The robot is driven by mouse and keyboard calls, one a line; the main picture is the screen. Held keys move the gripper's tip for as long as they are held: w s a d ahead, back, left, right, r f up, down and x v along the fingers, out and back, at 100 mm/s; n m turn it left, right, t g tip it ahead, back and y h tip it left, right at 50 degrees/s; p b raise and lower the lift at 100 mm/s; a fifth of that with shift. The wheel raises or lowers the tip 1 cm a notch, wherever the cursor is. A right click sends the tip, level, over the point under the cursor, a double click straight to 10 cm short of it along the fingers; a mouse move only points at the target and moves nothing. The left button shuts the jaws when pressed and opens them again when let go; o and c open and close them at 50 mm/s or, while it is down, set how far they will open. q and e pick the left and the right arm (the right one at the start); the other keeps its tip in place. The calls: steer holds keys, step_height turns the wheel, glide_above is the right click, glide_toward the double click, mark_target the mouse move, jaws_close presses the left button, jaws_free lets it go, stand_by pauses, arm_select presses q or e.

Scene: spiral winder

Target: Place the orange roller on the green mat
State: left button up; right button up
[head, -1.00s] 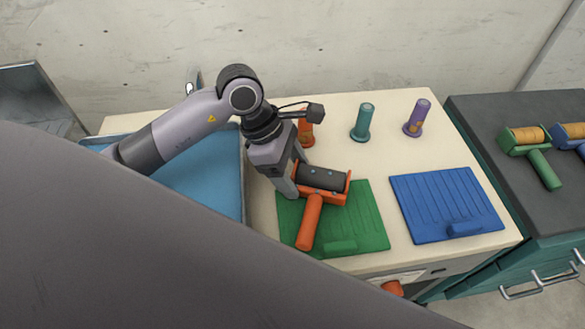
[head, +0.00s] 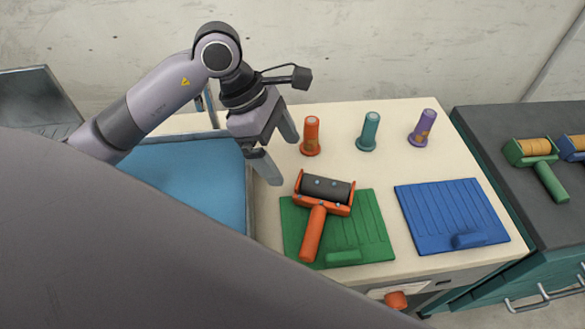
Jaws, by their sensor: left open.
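The orange roller (head: 313,232), with an orange handle and frame and a dark cylinder, lies on the green mat (head: 372,228). Its handle points toward the front of the mat, and its head sits at the mat's back edge, partly past it. My left gripper (head: 286,160) is open and empty, above and behind the roller to the left, apart from it. My right gripper does not show.
Orange (head: 311,137), teal (head: 368,133) and purple (head: 423,128) upright spools stand at the table's back. A blue mat (head: 450,212) lies to the right. A blue-lined tray (head: 200,180) is at left. A green roller (head: 540,165) lies on the dark bench (head: 500,125).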

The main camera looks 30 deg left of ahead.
arm_select(q)
steer(key=shift+v, duration=2.15)
steer(key=shift+s, duration=0.15)
